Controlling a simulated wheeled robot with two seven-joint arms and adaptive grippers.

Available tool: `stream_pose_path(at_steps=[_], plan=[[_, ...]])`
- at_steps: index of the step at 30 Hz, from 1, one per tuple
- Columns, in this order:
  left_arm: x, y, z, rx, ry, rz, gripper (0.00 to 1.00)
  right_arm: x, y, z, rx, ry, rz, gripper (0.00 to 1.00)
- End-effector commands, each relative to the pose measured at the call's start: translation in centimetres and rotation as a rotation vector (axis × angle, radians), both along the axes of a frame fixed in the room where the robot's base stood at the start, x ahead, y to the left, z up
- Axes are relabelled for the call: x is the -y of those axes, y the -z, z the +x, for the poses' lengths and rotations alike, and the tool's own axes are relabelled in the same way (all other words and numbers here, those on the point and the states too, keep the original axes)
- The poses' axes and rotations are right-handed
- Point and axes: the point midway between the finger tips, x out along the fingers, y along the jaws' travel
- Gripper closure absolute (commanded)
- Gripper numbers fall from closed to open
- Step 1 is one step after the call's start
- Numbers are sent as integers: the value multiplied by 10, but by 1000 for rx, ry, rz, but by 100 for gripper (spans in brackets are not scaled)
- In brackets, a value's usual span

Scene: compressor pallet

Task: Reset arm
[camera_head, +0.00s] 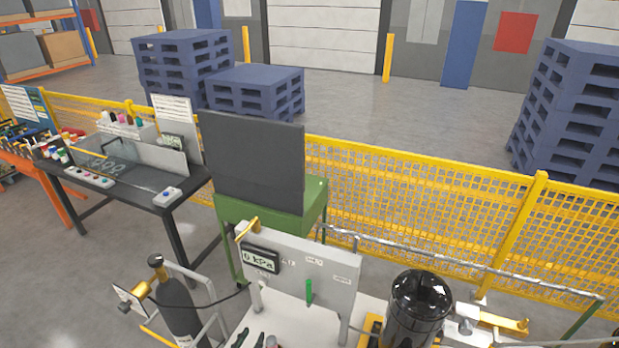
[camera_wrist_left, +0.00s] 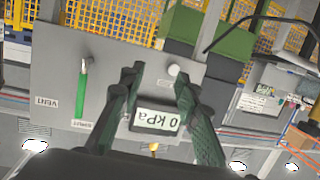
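My left gripper (camera_head: 251,339) shows only as dark green fingertips at the bottom edge of the head view. In the left wrist view the gripper (camera_wrist_left: 155,82) has its two fingers apart with nothing held between them. Beyond them is the grey panel (camera_head: 333,271) with a digital gauge (camera_head: 262,258) reading 0 kPa, upside down in the wrist view (camera_wrist_left: 157,119). A green lever (camera_head: 309,291) hangs vertically on the panel and also shows in the wrist view (camera_wrist_left: 81,92), left of the fingers. I cannot see my right gripper.
A black tank (camera_head: 416,308) stands right of the panel, and a dark cylinder with a brass valve (camera_head: 180,308) stands left. A metal rail (camera_head: 450,260) runs behind the tank. A green cabinet (camera_head: 314,203), a workbench (camera_head: 140,186) and yellow fencing (camera_head: 420,195) lie beyond.

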Motion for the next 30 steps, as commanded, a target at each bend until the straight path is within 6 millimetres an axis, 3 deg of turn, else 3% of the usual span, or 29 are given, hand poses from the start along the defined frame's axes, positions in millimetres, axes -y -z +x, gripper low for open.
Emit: stream_pose_path(at_steps=[5, 12, 18, 24, 29, 30], plan=[[-61, 36, -44, -249, -125, 75, 70, 0, 0, 0, 0, 0, 0, 100], [-125, 72, -134, -591, -232, 157, 70, 0, 0, 0, 0, 0, 0, 100], [-151, 81, -198, -788, -264, 195, 70, 0, 0, 0, 0, 0, 0, 100], [-166, 82, -247, -930, -278, 216, 70, 0, 0, 0, 0, 0, 0, 100], [-174, 81, -283, -1029, -283, 229, 70, 0, 0, 0, 0, 0, 0, 100], [-173, 94, -278, -1031, -278, 230, 70, 0, 2, 0, 0, -1, 0, 100]])
